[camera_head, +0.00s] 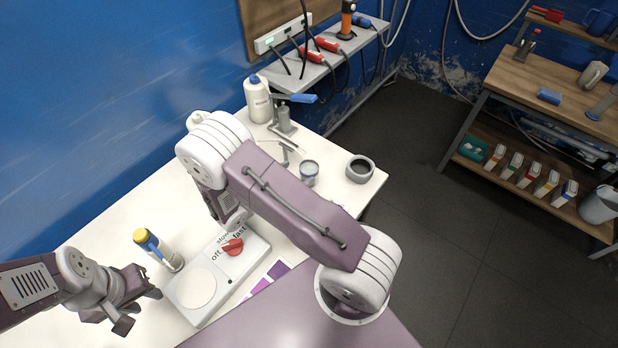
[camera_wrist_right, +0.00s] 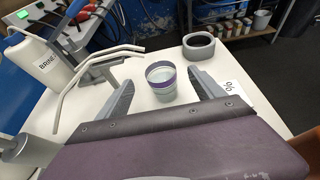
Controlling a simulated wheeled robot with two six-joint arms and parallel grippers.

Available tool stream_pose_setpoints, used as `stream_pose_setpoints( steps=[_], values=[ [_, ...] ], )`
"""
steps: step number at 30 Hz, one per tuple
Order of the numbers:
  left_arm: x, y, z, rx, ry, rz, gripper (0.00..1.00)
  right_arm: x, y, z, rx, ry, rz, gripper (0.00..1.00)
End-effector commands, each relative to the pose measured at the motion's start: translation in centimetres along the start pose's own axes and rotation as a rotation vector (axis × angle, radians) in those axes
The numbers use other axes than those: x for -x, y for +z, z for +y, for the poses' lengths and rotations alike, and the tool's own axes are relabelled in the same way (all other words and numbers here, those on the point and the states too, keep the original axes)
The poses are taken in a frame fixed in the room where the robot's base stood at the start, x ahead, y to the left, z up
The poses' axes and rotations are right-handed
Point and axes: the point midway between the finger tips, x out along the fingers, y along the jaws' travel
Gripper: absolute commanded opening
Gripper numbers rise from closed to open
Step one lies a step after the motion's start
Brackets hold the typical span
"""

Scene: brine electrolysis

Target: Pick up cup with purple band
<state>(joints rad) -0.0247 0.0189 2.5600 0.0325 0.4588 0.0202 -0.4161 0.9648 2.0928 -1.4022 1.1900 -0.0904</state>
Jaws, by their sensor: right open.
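The cup with the purple band (camera_head: 309,172) stands upright on the white table, to the right of my right arm in the head view. In the right wrist view the cup (camera_wrist_right: 161,84) shows its band near the rim. My right gripper (camera_wrist_right: 160,77) is open, one finger on each side of the cup in the picture, with gaps on both sides; I cannot tell how deep the cup sits between them. My right gripper is hidden behind my arm in the head view. My left gripper (camera_head: 139,308) is open and empty at the lower left.
A grey ring-shaped holder (camera_head: 360,168) stands right of the cup. A white brine bottle (camera_head: 258,100) and a metal stand (camera_head: 284,122) are behind it.

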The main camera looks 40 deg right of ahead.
Motion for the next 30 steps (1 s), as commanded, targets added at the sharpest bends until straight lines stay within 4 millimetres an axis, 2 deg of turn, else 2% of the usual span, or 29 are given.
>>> stream_pose_setpoints(
  steps=[3,6,9,15,21,24,30],
  values=[
    [0.0,0.0,0.0,0.0,0.0,0.0,0.36,-1.2,-2.9,0.0,0.005,-0.001,-0.001,0.77],
    [0.1,0.0,0.0,0.0,0.0,0.0,0.36,-2.0,-4.6,-0.1,0.004,-0.001,-0.001,0.77],
    [0.3,0.0,0.0,0.0,0.0,0.0,0.36,-3.2,-4.2,0.0,-0.001,-0.002,-0.001,0.77],
    [0.4,-0.1,0.0,0.0,0.0,0.0,0.36,-4.0,-4.2,0.0,-0.001,-0.001,-0.001,0.77],
    [1.2,-0.1,0.0,0.0,0.0,0.0,0.36,-7.8,-4.1,-0.1,-0.002,-0.005,-0.001,0.77],
    [1.3,-0.1,0.0,0.0,0.0,0.0,0.36,-9.0,-4.2,0.0,-0.001,-0.002,0.0,0.77],
    [1.2,-0.1,0.0,0.0,0.0,0.0,0.36,-9.3,-4.3,0.0,-0.001,0.001,-0.001,0.77]
  ],
)
